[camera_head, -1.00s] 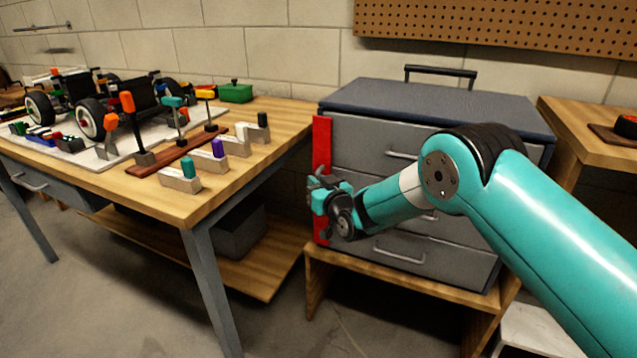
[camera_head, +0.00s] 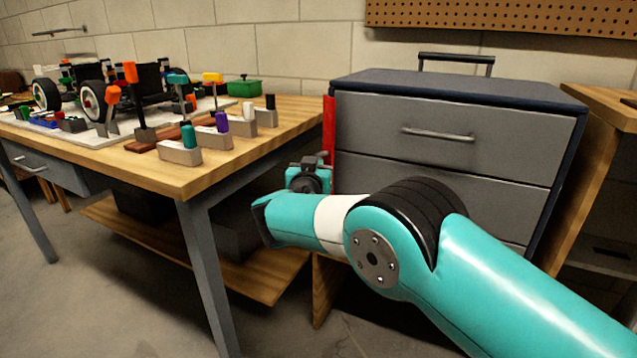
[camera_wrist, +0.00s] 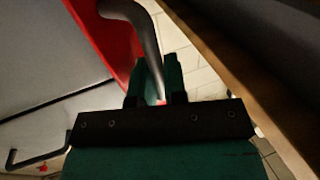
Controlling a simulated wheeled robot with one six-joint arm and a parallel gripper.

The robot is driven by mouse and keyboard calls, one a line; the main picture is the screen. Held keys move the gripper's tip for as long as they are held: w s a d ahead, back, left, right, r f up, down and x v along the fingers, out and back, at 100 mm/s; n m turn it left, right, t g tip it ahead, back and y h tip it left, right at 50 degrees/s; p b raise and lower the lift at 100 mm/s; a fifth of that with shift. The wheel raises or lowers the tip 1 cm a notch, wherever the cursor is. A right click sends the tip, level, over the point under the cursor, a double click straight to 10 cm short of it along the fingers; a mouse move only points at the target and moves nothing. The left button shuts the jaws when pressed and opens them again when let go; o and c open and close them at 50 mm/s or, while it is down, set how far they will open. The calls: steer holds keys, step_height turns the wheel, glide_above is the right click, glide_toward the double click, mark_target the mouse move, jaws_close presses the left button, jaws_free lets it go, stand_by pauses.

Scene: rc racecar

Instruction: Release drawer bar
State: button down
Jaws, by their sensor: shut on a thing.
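The red drawer bar (camera_head: 329,125) stands upright at the left front edge of the grey drawer cabinet (camera_head: 372,127). In the head view only its narrow upper part shows; my arm hides its lower part. In the wrist view the red bar (camera_wrist: 105,32) has a curved grey handle (camera_wrist: 146,40) running down between my fingers. My gripper (camera_wrist: 158,82) is shut on this handle. In the head view my gripper (camera_head: 318,163) is at the cabinet's left side, beside the bar, with its fingertips partly hidden.
A wooden workbench (camera_head: 185,185) with a model car and several tool blocks stands close to the left of the cabinet. The cabinet has a top handle (camera_head: 456,57) and a drawer handle (camera_head: 437,135). A wooden bench (camera_head: 612,112) stands to its right.

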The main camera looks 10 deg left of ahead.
steer(key=shift+w+a+m+h+b, duration=0.15)
steer(key=shift+m+h+b, duration=0.45)
steer(key=shift+h+b, duration=0.45)
steer(key=c, duration=1.5)
jaws_free()
steer(key=shift+o, duration=0.2)
steer(key=s+a+p, duration=0.3)
steer(key=s+p, duration=0.1)
steer(key=s, duration=1.3)
